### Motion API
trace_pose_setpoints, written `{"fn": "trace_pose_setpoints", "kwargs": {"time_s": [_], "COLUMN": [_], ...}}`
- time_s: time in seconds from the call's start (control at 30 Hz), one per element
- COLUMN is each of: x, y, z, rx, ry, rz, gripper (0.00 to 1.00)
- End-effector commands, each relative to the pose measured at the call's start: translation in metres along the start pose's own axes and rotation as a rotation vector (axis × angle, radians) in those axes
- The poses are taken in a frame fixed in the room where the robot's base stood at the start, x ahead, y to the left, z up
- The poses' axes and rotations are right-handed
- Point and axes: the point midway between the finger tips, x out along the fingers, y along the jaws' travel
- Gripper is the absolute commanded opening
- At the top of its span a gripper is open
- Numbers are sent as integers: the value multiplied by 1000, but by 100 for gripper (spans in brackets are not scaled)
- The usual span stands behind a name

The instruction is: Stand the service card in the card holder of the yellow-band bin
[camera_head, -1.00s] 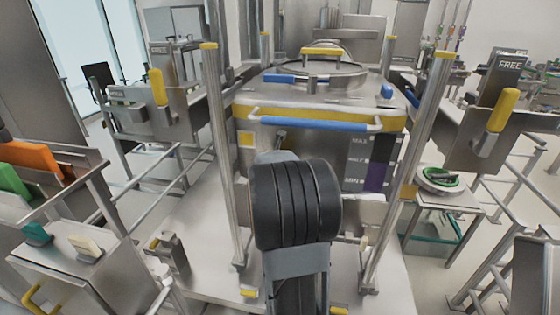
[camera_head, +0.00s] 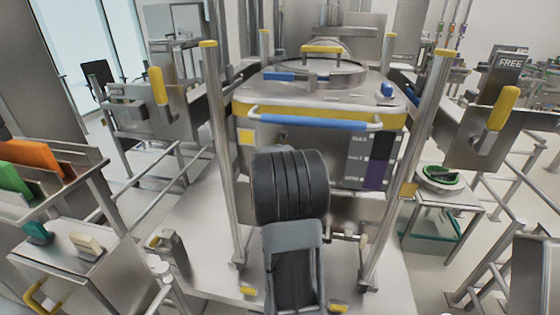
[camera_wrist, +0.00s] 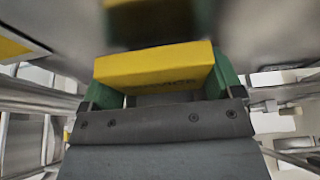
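The yellow-band bin (camera_head: 405,118) stands ahead in the head view, with a yellow band under its lid and a blue front handle (camera_head: 315,122). My gripper (camera_wrist: 160,82) has green fingers, one at each side of a yellow block-like card with dark lettering, which I take to be the service card (camera_wrist: 150,68). The fingers appear shut on it. A blurred dark shape lies just beyond the card; I cannot tell whether it is the card holder. In the head view my black arm link hides the gripper, the card and the lower middle of the bin's front.
A label panel (camera_head: 368,165) and a yellow square (camera_head: 246,137) are on the bin's front. Steel posts stand at left (camera_head: 218,150) and right (camera_head: 425,130). A rack with orange and green cards (camera_head: 35,158) is at left. A side table (camera_head: 455,192) is at right.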

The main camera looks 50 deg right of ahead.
Motion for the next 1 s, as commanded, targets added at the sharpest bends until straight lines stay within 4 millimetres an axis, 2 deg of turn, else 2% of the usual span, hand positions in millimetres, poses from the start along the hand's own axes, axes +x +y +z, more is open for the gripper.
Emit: {"fn": "trace_pose_setpoints", "kwargs": {"time_s": [0.03,0.13,0.47,0.57,1.0], "x": [0,0,-3,-16,-98], "y": [0,0,0,0,0], "z": [1,1,6,5,5], "rx": [0,0,1,2,1], "ry": [0,0,0,-2,-2], "rz": [0,0,0,1,2], "gripper": [91,100,100,100,100]}}
